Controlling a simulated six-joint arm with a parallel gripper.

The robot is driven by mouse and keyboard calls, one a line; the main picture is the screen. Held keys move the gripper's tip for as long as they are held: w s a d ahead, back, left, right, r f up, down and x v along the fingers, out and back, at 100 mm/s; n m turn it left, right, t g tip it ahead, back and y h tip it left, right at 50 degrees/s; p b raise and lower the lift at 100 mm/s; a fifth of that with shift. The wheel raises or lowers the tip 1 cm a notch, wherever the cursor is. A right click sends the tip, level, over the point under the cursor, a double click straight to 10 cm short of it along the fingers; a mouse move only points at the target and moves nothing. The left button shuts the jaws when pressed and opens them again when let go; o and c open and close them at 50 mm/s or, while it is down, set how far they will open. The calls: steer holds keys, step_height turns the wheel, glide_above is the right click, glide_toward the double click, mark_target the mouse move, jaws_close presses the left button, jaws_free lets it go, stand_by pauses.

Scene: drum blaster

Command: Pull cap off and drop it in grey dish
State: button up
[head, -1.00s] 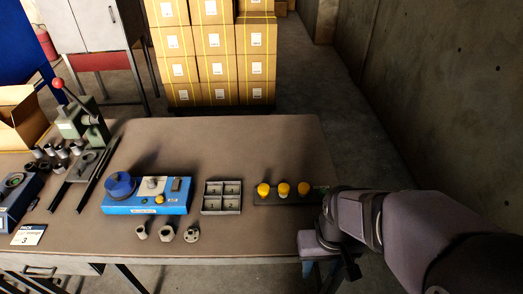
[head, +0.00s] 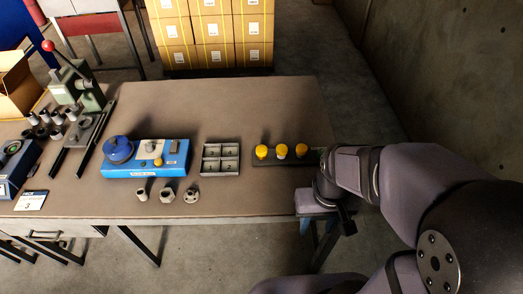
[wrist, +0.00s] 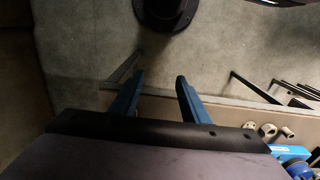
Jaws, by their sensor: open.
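A grey dish with square compartments (head: 201,160) lies just left of the strip and looks empty. A blue round cap-like part (head: 118,149) sits on a blue box (head: 146,171) farther left. My gripper (wrist: 160,75) is open and empty, apart from all of these. In the head view it hangs at the table's front right corner, its fingers partly hidden.
Loose metal fittings (head: 167,195) lie in front of the blue box. A green press with a red knob (head: 85,88), grey cylinders (head: 57,134) and a card (head: 31,200) are at the left. The back of the table (head: 220,105) is clear. Stacked cartons (head: 215,35) stand behind.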

steer(key=shift+r, duration=0.1)
stand_by(0.3)
step_height(320, 180, down, 2)
steer(key=s+a+n+g+p, duration=0.2)
steer(key=s+a+g+p, duration=0.1)
steer(key=shift+n+t+h, duration=0.4)
steer(key=shift+n+t, duration=0.1)
steer(key=shift+t, duration=0.2)
steer(key=w+a+f, duration=0.1)
steer(key=w+f, duration=0.1)
steer(key=w, duration=0.3)
steer(key=w+a+f+p, duration=0.1)
steer(key=w+a+f, duration=0.1)
steer(key=w, duration=0.3)
steer(key=w+a+f+p, duration=0.1)
steer(key=w+a+f, duration=0.1)
steer(key=w, duration=0.3)
steer(key=shift+w, duration=0.35)
steer(key=w+a+r+m+t, duration=0.1)
steer(key=w+a+r+t, duration=0.1)
steer(key=w, duration=0.7)
steer(key=w+a+r+m+t, duration=0.2)
steer(key=w+r+t, duration=0.1)
steer(key=w, duration=0.6)
steer(key=shift+w+r+y, duration=0.2)
steer(key=shift+w+y, duration=0.2)
steer(key=shift+f, duration=0.1)
